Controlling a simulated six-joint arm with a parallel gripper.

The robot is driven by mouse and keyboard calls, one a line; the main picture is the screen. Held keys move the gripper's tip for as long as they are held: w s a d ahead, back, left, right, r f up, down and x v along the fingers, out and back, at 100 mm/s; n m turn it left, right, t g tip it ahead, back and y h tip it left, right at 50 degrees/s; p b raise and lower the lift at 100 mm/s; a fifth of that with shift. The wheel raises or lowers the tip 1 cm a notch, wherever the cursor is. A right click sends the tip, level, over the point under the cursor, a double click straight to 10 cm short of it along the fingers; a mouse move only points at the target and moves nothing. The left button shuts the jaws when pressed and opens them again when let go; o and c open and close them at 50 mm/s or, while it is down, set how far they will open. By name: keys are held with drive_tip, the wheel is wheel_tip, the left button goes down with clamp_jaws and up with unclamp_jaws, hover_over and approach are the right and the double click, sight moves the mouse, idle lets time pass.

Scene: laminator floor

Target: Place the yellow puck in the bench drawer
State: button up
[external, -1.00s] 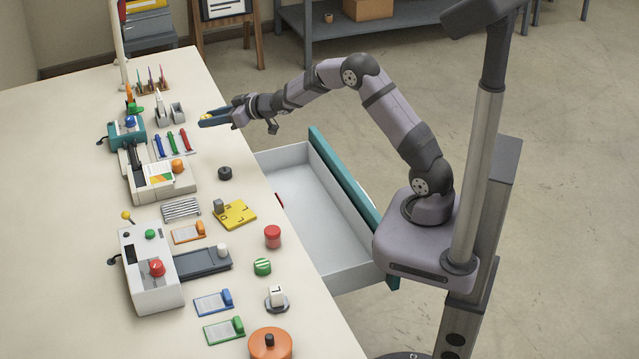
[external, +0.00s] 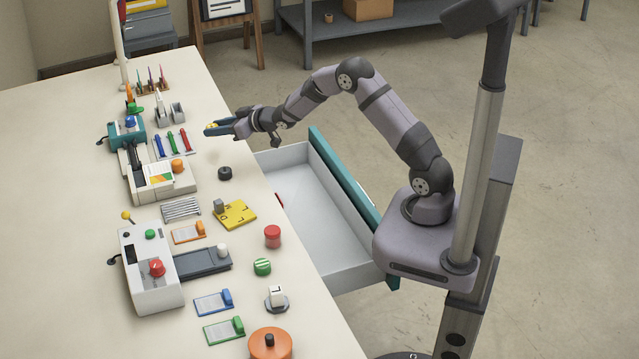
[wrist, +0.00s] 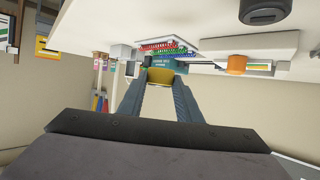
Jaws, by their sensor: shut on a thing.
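The yellow puck (external: 212,126) is held between the fingertips of my gripper (external: 217,128), above the bench top near its right edge. In the wrist view the yellow puck (wrist: 168,77) shows between the two blue-grey fingers (wrist: 164,88), which are shut on it. The bench drawer (external: 322,225) is pulled open on the right side of the bench, with a white inside and a teal front (external: 345,185). My gripper is above and to the left of the drawer's far end. A small red thing (external: 280,201) shows at the drawer's bench-side edge, partly hidden.
A black puck-like knob (external: 225,173), a yellow plate (external: 236,214), a red jar (external: 272,237) and a green striped puck (external: 262,267) stand along the bench's right side. Laminator machines (external: 150,270) stand further left. Most of the drawer floor is clear.

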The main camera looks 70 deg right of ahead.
sight(225, 157)
drive_tip(key=shift+f+p, duration=0.6)
drive_tip(key=shift+f, duration=3.2)
drive_tip(key=shift+f, duration=0.2)
drive_tip(key=o, duration=1)
drive_tip(key=shift+b+v, duration=1.2)
drive_tip(key=shift+v, duration=2.3)
drive_tip(key=shift+o, duration=0.6)
drive_tip(key=shift+s+a+r, duration=0.1)
drive_tip(key=shift+a+r, duration=0.05)
drive_tip(key=shift+r, duration=0.05)
